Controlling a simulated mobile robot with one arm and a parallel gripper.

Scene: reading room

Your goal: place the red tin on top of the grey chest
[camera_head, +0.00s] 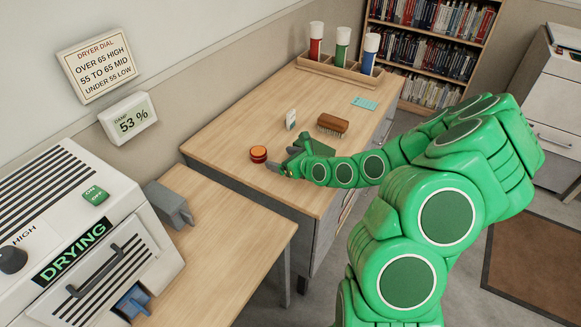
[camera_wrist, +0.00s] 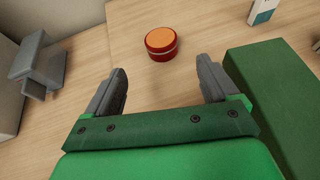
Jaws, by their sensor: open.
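The red tin (camera_head: 258,154) is short and round with an orange top. It stands upright on the wooden desk near its left edge. In the wrist view the tin (camera_wrist: 161,43) lies just beyond the fingertips, between their lines and apart from them. My gripper (camera_head: 281,163) is open and empty, low over the desk to the right of the tin; its two grey fingers also show in the wrist view (camera_wrist: 162,74). A pale grey chest with drawers (camera_head: 550,128), probably the grey chest, stands at the far right, with items on its top.
A green block (camera_wrist: 272,95) is close by my right finger. A small white carton (camera_head: 291,119), a brown brush (camera_head: 332,124) and a teal card (camera_head: 364,103) lie further back. A tube rack (camera_head: 345,75) stands behind. A grey device (camera_head: 170,204) is on the lower table.

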